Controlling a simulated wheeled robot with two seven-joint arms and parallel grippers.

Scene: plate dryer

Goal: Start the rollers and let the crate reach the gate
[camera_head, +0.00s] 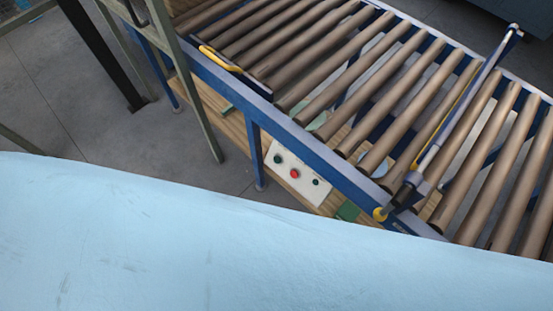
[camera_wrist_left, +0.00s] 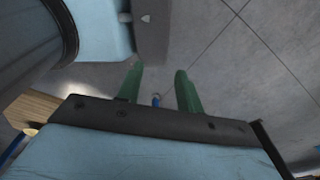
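The roller conveyor (camera_head: 330,95) crosses the head view from upper left to lower right, with brown rollers in a blue frame. A white control panel (camera_head: 303,188) hangs below its near rail, with a dark green button (camera_head: 277,158), a red button (camera_head: 294,173) and a small dark button (camera_head: 316,182). A grey bar with a yellow end, seemingly the gate (camera_head: 455,115), lies across the rollers at right. I see no crate. My left gripper (camera_wrist_left: 159,74) shows in the left wrist view, its green fingers apart and empty above grey floor. My right gripper is not in view.
A yellow handle (camera_head: 220,58) sits on the near rail at upper left. Metal posts (camera_head: 185,80) stand left of the conveyor. Grey floor (camera_head: 60,100) is open at left. A large light blue surface, seemingly part of me, covers the bottom of the head view.

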